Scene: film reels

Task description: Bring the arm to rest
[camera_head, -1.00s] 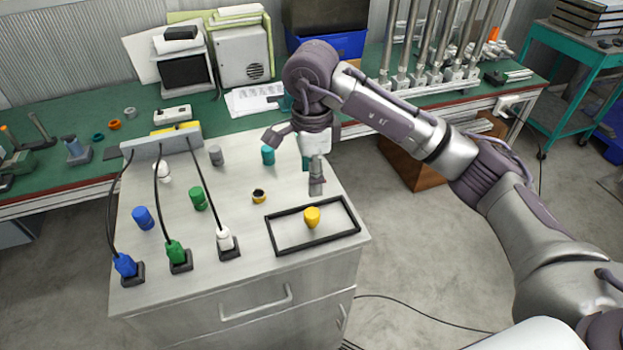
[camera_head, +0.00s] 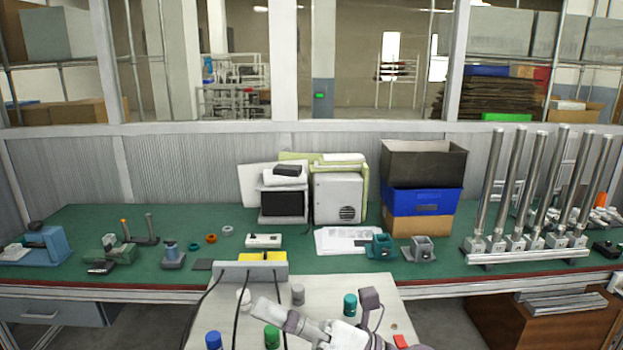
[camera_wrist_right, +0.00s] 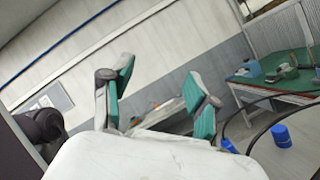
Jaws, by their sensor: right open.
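Most of my right arm is below the head view's lower edge. My left gripper is not in view.
The cabinet top holds a blue piece (camera_head: 213,340), a green piece (camera_head: 272,338), a white piece (camera_head: 243,297), a grey piece (camera_head: 298,293) and a teal piece (camera_head: 350,304). Black cables hang in front. Behind is a cluttered green bench (camera_head: 130,220) with metal tubes (camera_head: 515,190).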

